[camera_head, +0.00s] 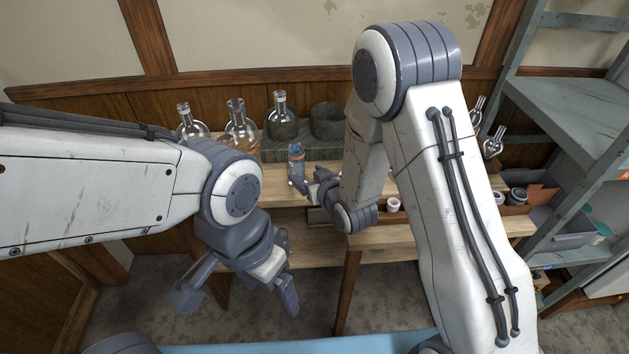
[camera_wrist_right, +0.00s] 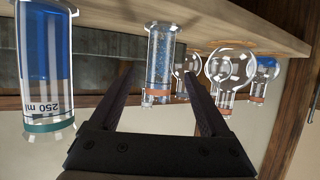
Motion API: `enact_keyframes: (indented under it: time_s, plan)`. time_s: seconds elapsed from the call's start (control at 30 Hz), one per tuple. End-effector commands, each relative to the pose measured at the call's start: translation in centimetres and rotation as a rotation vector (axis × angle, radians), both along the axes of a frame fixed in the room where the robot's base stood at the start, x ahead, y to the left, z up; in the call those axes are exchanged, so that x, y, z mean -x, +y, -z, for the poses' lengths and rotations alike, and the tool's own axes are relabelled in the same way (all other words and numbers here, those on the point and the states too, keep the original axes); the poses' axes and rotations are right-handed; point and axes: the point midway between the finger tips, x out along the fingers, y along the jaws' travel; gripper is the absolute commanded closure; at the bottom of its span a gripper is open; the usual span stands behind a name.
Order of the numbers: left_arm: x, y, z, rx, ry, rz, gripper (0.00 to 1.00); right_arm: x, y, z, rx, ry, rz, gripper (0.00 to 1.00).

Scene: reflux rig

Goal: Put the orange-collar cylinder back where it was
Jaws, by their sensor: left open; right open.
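The orange-collar cylinder (camera_head: 296,160) stands on the wooden bench in front of the grey stand in the head view. It shows upside down in the right wrist view (camera_wrist_right: 161,58), clear with blue speckled contents and an orange collar near its mouth. My right gripper (camera_head: 308,182) is open right beside it; in the wrist view its two fingers (camera_wrist_right: 158,68) lie on either side of the cylinder, with gaps showing. My left gripper (camera_head: 286,290) is open and empty, low in front of the bench.
A 250 ml cylinder (camera_wrist_right: 47,65) with blue liquid and a teal collar is close to my right gripper. Round flasks (camera_head: 241,125) stand on the left. A grey stand (camera_head: 290,150) is behind, holding a flask (camera_head: 281,122) and an empty-looking dark ring (camera_head: 327,120). Shelving (camera_head: 565,120) is at right.

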Motion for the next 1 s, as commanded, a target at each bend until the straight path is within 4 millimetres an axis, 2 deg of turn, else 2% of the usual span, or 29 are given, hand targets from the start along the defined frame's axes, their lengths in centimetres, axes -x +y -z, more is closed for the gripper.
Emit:
enact_keyframes:
  time_s: [0.1,0.33,0.47,0.57,0.67,0.77,0.87,1.0]
  plan:
    - [0.0,0.0,0.3,0.000,0.000,0.000,0.15,2.0,-0.8,-0.8,0.000,-0.001,0.000,0.19]
    - [0.0,0.0,0.5,0.000,0.000,0.000,0.15,3.9,-1.5,-1.8,0.002,0.001,-0.003,0.19]
    - [0.0,0.0,0.5,0.000,0.000,0.000,0.15,4.7,-0.8,-2.2,0.030,0.053,-0.017,0.19]
    - [0.0,0.0,0.5,0.000,0.000,0.000,0.15,6.2,0.2,-2.6,0.080,0.147,-0.041,0.19]
    - [0.0,0.0,0.5,0.000,0.000,0.000,0.15,8.8,1.1,-3.2,0.142,0.275,-0.068,0.19]
    - [0.0,0.0,0.5,0.000,0.000,0.000,0.15,12.3,1.6,-3.9,0.206,0.412,-0.097,0.19]
    - [0.0,0.0,0.5,0.000,0.000,0.000,0.15,16.5,1.6,-4.9,0.269,0.550,-0.129,0.19]
    - [0.0,0.0,0.5,0.000,0.000,0.000,0.15,23.2,0.9,-6.6,0.356,0.738,-0.181,0.19]
